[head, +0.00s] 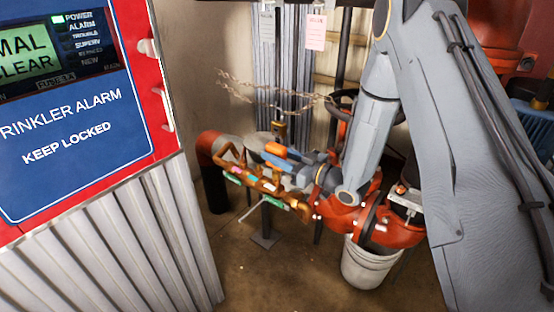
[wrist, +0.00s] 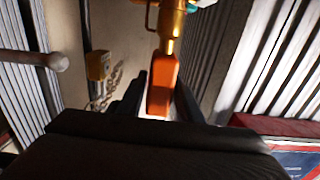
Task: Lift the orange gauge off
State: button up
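In the wrist view an orange, block-shaped part (wrist: 163,80) hangs below a brass fitting (wrist: 172,20). It may be the orange gauge, but no dial face shows. My gripper (wrist: 158,92) has its dark fingers apart, one on each side of this part. A gap shows on the left; I cannot tell whether the right finger touches. In the head view an orange part (head: 276,149) sits by the copper-coloured pipework (head: 250,178), just left of my gripper (head: 298,163). My gripper's fingertips are hard to make out there.
A red and blue sprinkler alarm panel (head: 75,120) fills the left foreground. A chain (head: 270,90) hangs behind the pipework, with a yellow padlock-like box (wrist: 97,65) in the wrist view. A white bucket (head: 368,265) stands under red pipe fittings (head: 390,230). Floor at lower centre is clear.

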jog(key=c, duration=0.6)
jog(key=shift+c, duration=0.2)
notch_tip(320, 180, up, 9)
jog(key=shift+r+b, duration=0.2)
jog(key=shift+b, duration=0.1)
jog(key=shift+s+r, duration=0.1)
jog(key=shift+r, duration=0.1)
jog(key=shift+s+d+r, duration=0.15)
jog(key=shift+s+r, duration=0.05)
jog(key=shift+s, duration=0.25)
jog(key=s+d+p, duration=0.2)
jog(key=s+p, duration=0.1)
jog(key=s, duration=0.4)
jog(key=shift+s+r, duration=0.15)
jog(key=shift+s, duration=0.2)
